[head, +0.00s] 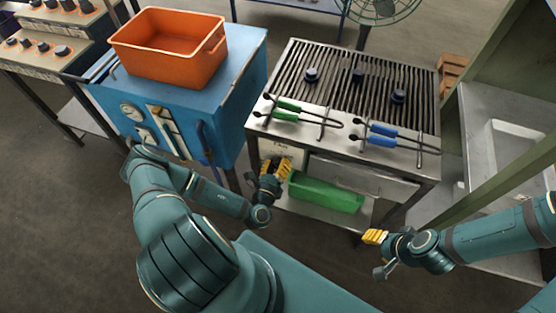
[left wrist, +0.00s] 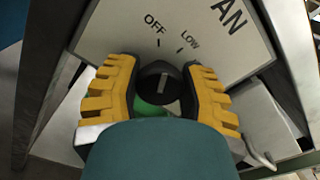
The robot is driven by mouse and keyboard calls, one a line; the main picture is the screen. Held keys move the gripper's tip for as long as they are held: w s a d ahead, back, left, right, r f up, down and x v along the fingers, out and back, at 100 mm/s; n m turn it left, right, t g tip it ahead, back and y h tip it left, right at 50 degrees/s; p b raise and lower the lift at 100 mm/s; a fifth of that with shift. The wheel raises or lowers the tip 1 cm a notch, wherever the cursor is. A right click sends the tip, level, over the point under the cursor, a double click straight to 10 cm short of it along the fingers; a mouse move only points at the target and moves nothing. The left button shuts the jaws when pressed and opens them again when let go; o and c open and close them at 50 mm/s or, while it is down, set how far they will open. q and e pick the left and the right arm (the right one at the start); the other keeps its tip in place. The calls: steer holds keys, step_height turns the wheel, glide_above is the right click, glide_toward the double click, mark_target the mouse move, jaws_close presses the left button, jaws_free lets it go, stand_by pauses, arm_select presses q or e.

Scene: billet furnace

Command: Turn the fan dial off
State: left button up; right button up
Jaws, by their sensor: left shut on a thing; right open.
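The black fan dial (left wrist: 158,85) sits on a pale panel (left wrist: 175,30) printed OFF, LOW and part of FAN. The dial's white line points up and slightly right, toward the OFF and LOW ticks. I cannot tell exactly which tick it meets. My left gripper (left wrist: 160,95) has its yellow fingers on both sides of the dial, shut on it. In the head view my left gripper (head: 277,168) is under the grill's front edge and hides the dial. My right gripper (head: 376,238) is open and empty, lower right of the grill stand.
The grill (head: 345,135) carries green-handled tongs (head: 290,111) and blue-handled tongs (head: 383,136). A green tray (head: 325,193) lies on the shelf close to my left gripper. A blue cabinet (head: 225,100) with an orange bin (head: 170,60) stands left. A green post (head: 460,170) stands right.

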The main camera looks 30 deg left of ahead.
arm_select(q)
steer(key=shift+a+r+n+p, duration=0.15)
steer(key=shift+n+p, duration=0.25)
steer(key=shift+n, duration=0.7)
steer(key=o, duration=1.2)
steer(key=shift+s, duration=0.15)
steer(key=v, duration=1.1)
steer(key=shift+s+d, duration=0.25)
steer(key=shift+s, duration=0.05)
